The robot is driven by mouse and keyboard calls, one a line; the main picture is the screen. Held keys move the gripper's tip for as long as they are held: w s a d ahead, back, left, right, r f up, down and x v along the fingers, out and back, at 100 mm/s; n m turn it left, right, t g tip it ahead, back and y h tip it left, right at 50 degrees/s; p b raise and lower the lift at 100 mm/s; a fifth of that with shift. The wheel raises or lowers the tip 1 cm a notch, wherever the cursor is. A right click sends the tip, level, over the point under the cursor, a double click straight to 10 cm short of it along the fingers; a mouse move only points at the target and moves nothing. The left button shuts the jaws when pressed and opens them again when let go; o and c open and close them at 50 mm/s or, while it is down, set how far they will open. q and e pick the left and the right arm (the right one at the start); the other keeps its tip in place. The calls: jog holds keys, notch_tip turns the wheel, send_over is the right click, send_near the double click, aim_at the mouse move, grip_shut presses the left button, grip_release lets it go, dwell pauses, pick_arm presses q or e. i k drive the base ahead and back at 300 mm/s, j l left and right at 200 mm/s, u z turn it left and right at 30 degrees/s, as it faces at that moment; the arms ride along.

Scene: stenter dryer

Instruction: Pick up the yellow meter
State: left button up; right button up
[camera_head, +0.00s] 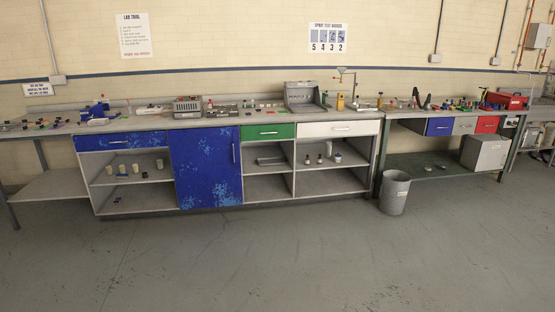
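A small upright yellow object (340,102) stands on the long bench top, just right of the grey slanted box. It may be the yellow meter, but it is too small to tell. A second, smaller yellow-orange object (380,100) stands farther right near the bench's end. Neither of my grippers is in view, and nothing touches these objects.
The long bench (220,122) runs along the wall, with a blue door (205,168) and open shelves. A grey slanted box (299,95) sits on it. A grey bin (394,193) stands before the green-legged bench (440,175). The floor in front is clear.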

aim_at(340, 103)
jog(key=i+j+u, duration=0.1)
jog(key=i+u, duration=0.4)
jog(key=i, duration=1.7)
jog(key=i+z, duration=0.1)
jog(key=i, duration=1.1)
jog(key=i+j, duration=0.15)
jog(key=i, duration=1)
jog(key=i+z, duration=0.2)
jog(key=i, duration=0.2)
jog(key=i+j+z, duration=0.2)
jog(key=i, duration=0.2)
